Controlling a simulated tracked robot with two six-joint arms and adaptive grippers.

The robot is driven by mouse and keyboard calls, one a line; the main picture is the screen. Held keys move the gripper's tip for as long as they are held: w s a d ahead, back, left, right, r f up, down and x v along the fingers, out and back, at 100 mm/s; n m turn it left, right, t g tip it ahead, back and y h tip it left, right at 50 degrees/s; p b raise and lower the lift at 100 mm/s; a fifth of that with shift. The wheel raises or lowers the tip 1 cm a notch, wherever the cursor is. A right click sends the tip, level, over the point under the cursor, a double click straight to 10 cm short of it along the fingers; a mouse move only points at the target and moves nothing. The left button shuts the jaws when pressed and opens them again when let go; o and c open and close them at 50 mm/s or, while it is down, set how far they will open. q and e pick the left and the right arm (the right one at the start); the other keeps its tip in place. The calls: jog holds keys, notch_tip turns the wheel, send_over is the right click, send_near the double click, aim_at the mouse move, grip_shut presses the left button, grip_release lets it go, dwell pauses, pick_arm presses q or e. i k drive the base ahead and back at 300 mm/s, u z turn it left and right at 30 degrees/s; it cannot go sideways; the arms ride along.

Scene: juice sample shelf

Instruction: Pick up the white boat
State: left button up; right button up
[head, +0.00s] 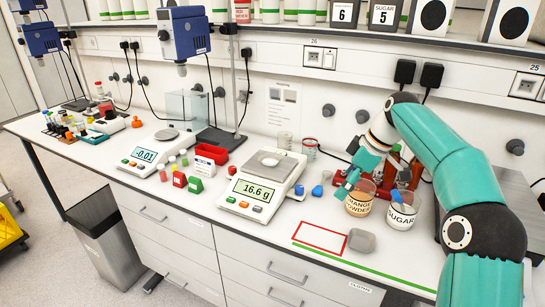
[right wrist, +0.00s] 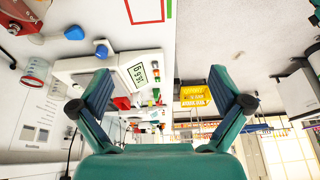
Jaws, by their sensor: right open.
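A small white dish, which looks like the white boat (head: 269,160), sits on the pan of the front balance (head: 237,208), whose display reads 16.6 g. I cannot make the dish out in the right wrist view, where the balance (right wrist: 88,66) lies beyond the left finger. My right gripper (head: 347,187) is to the right of the balance, beside the orange powder beaker (head: 359,204) and apart from the dish. In the right wrist view its two blue fingers (right wrist: 162,88) are spread with nothing between them. My left gripper is not in view.
A sugar beaker (head: 401,218) stands right of the orange powder beaker. A grey block-like piece (head: 361,241) lies beside a red-outlined rectangle (head: 320,238) near the front edge. Small blue pieces (head: 317,191) lie right of the balance. A second balance (head: 150,154) stands farther left.

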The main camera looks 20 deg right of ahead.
aim_at(269, 159)
jog(key=i, duration=1.15)
jog(key=u, duration=0.05)
